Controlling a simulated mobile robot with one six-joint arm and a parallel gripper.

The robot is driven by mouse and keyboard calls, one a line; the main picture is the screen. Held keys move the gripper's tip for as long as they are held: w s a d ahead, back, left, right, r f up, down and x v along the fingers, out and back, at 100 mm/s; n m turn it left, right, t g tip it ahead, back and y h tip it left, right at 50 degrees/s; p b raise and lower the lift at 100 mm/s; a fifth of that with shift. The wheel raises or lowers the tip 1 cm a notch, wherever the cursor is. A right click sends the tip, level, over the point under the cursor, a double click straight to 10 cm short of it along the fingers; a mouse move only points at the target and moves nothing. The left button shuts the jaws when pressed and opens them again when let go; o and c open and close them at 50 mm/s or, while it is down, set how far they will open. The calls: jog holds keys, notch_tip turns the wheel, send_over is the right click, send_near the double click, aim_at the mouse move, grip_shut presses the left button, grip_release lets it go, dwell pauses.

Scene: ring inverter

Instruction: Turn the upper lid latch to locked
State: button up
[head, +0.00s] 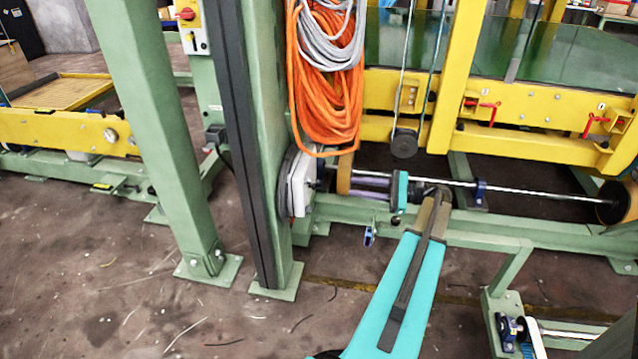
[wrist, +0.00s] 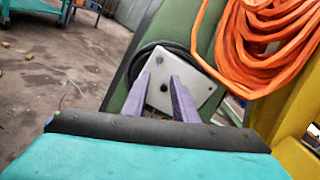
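A pale grey square lid plate (wrist: 182,82) faces the wrist camera, mounted on the green post in front of a dark round disc. In the head view the plate (head: 302,183) shows edge-on at the post's right side. A small dark spot lies near the plate's middle, between the fingers in the wrist view; I cannot tell if it is a latch, and no latch is clearly visible. My gripper (wrist: 160,80) has two purple fingers spread apart with nothing between them. In the head view my gripper (head: 354,184) points left at the plate; contact cannot be judged.
Orange cable coils (head: 325,85) hang just above the plate, and they also show in the wrist view (wrist: 265,45). The green post (head: 262,150) carries the plate. A yellow beam frame (head: 500,105) and a long metal shaft (head: 540,195) are at right. Open floor lies left.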

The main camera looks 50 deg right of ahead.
aim_at(307, 180)
jog(key=b+x, duration=0.3)
jog(key=x, duration=1)
jog(key=shift+w+b, duration=0.35)
jog(key=shift+b, duration=0.05)
jog(key=shift+a, duration=0.1)
jog(key=shift+c, duration=0.2)
grip_shut()
jog(key=shift+d, duration=0.2)
jog(key=shift+a, duration=0.1)
